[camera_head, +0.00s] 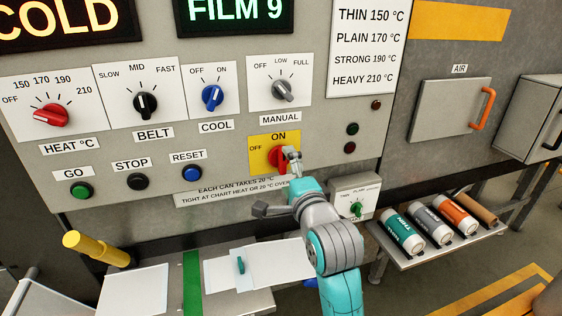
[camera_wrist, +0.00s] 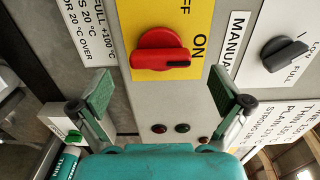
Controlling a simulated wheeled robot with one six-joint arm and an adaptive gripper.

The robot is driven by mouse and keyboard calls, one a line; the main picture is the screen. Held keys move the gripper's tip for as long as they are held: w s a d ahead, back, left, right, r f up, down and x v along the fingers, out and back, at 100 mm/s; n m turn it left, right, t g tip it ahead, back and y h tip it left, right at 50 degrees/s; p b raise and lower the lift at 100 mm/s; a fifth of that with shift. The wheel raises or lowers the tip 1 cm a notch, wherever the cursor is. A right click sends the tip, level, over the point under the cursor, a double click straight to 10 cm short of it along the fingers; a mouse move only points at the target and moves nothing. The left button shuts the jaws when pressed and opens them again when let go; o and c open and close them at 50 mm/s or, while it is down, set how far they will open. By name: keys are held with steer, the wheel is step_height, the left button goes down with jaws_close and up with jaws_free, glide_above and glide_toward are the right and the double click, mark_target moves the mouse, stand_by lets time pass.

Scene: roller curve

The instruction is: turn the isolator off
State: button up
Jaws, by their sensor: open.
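The isolator is a red knob on a yellow plate marked OFF and ON. In the head view the knob (camera_head: 277,158) is partly hidden behind my gripper (camera_head: 291,155). In the wrist view the red knob (camera_wrist: 155,45) is in full sight, upper middle, and its black mark points right, to the ON side. OFF is at the plate's top edge there. My gripper (camera_wrist: 165,90) is open, its two green-padded fingers spread to either side below the knob. Nothing is between the fingers, and they appear apart from the knob.
A grey selector knob (camera_head: 282,91) marked MANUAL is above the isolator. A small box with a green knob (camera_head: 357,211) is below right. Blue RESET (camera_head: 191,173) and black STOP (camera_head: 138,181) buttons are to the left. Cans (camera_head: 403,234) lie on a shelf at right.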

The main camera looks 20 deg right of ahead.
mark_target(284, 163)
steer(key=shift+w, duration=2.35)
steer(key=c, duration=1.2)
